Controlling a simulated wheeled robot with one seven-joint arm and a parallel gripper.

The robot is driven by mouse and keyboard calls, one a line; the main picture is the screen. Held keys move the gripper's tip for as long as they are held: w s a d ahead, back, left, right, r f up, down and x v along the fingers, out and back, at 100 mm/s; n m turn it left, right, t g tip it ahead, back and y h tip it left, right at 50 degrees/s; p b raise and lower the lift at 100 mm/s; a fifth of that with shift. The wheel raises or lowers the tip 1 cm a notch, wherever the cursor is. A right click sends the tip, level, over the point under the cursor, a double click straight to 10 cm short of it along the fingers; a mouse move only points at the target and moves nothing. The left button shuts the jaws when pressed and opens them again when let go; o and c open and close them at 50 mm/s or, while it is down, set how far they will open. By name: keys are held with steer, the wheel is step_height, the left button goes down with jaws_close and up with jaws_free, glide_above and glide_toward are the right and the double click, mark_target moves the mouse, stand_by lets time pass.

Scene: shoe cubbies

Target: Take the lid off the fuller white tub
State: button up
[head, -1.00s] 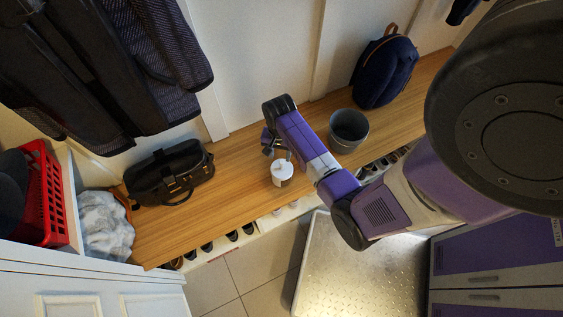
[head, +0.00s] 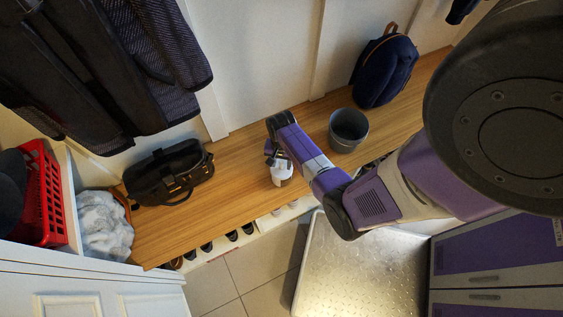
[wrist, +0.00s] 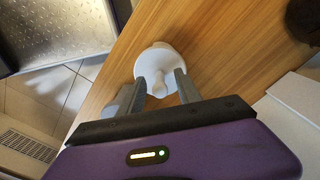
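One small white tub (head: 283,178) stands on the wooden bench, near its front edge. In the wrist view its round white lid (wrist: 151,62) is seen from above, with a raised knob (wrist: 159,86) on it. My gripper (head: 274,158) is right at the top of the tub and hides part of the lid in the head view. In the wrist view the two fingers of my gripper (wrist: 161,84) are apart, one on each side of the knob. I cannot tell whether they touch it. I see no second tub, and the contents are hidden.
A dark grey bucket (head: 348,131) stands on the bench (head: 235,160) right of my forearm, with a navy backpack (head: 384,70) beyond. A black bag (head: 170,172) is at the left. Shoes sit in cubbies below. The bench between bag and tub is clear.

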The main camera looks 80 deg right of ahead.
jaws_close()
steer(key=shift+r, duration=0.1)
